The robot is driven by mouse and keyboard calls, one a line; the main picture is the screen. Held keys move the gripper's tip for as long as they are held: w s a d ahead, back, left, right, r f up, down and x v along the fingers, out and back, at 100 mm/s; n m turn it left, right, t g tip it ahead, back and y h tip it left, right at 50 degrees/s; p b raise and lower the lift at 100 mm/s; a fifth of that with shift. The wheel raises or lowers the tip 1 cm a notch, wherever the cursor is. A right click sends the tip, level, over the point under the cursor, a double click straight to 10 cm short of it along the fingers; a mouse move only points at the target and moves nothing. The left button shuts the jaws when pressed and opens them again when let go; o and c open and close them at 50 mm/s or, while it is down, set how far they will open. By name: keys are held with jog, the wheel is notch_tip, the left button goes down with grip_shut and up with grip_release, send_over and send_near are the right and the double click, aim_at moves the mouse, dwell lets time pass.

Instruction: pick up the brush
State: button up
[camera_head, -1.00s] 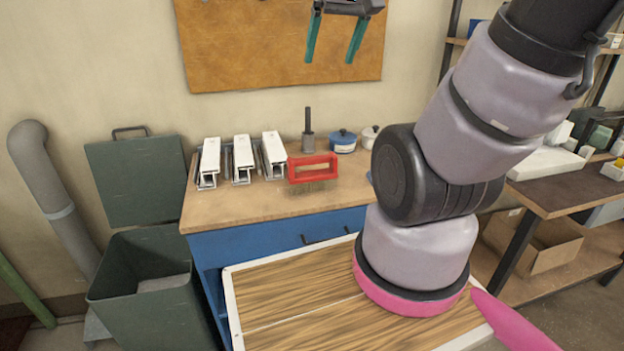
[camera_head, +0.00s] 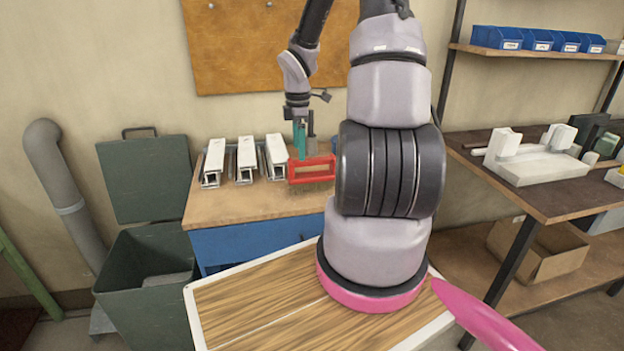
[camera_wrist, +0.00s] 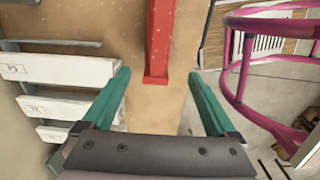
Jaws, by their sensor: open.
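The brush (camera_head: 329,162) has a red, open frame-shaped handle and pale bristles below, and it stands on the wooden bench top at the front right. In the wrist view the red handle of the brush (camera_wrist: 160,42) runs from the top edge down to between the fingertips. My gripper (camera_head: 300,150) has teal fingers and hangs at the left end of the brush, pointing down. In the wrist view my gripper (camera_wrist: 159,75) is open, with a finger on each side of the handle and gaps between. I cannot tell its exact height over the handle.
Several white profile clamps (camera_head: 246,160) stand left of the brush; they also show at the left of the wrist view (camera_wrist: 65,70). A dark upright tool stands behind the gripper, mostly hidden. A green bin (camera_head: 150,290) is at the left, a shelf (camera_head: 560,190) at the right.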

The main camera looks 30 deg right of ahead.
aim_at(302, 166)
notch_tip(302, 166, down, 4)
jog(key=shift+f, duration=0.15)
jog(key=f, duration=0.5)
jog(key=shift+w+d, duration=0.1)
jog(key=shift+d, duration=0.3)
grip_shut()
